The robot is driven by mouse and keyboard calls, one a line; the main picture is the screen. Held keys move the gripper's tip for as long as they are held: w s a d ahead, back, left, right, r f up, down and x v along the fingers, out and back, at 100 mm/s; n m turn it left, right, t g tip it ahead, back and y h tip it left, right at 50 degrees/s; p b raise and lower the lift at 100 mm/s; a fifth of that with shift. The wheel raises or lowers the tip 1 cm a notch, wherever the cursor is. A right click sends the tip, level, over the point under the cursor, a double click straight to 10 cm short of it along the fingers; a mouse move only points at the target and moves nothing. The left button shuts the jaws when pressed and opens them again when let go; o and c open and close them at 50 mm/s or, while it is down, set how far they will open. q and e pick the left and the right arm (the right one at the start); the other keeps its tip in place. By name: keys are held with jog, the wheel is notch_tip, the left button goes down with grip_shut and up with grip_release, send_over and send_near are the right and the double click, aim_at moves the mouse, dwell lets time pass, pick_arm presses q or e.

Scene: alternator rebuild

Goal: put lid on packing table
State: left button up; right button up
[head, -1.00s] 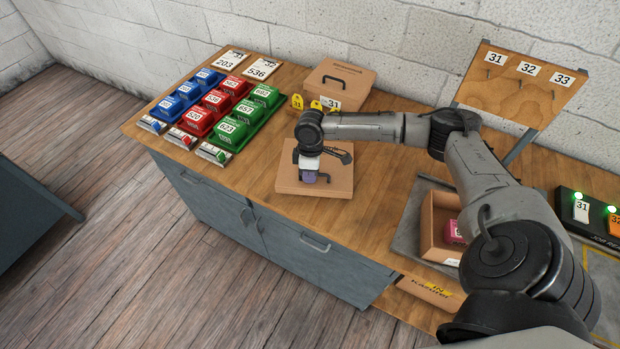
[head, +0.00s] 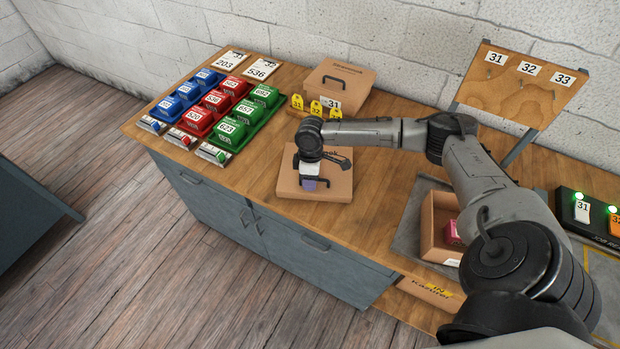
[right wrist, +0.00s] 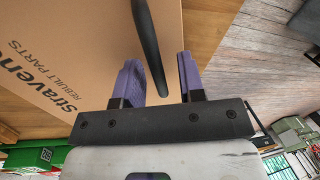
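A cardboard lid (head: 286,184) with a black arched handle lies flat on the wooden table (head: 385,170). My right gripper (head: 309,184) is over the lid, pointing down at its handle. In the right wrist view the two purple fingers of this gripper (right wrist: 160,75) stand apart. The black handle (right wrist: 148,45) shows between them, with a gap to the right finger. The printed lid top (right wrist: 60,60) fills the left of that view. My left gripper is not in view.
Blue, red and green bins (head: 212,103) stand at the left. An open carton (head: 432,225) with a pink item is at the right, below a hook board (head: 520,85).

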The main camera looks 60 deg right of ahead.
notch_tip(320, 180, up, 12)
jog(key=w+d+p, duration=0.1)
jog(key=d, duration=0.1)
dwell(0.4)
jog(key=shift+a, duration=0.15)
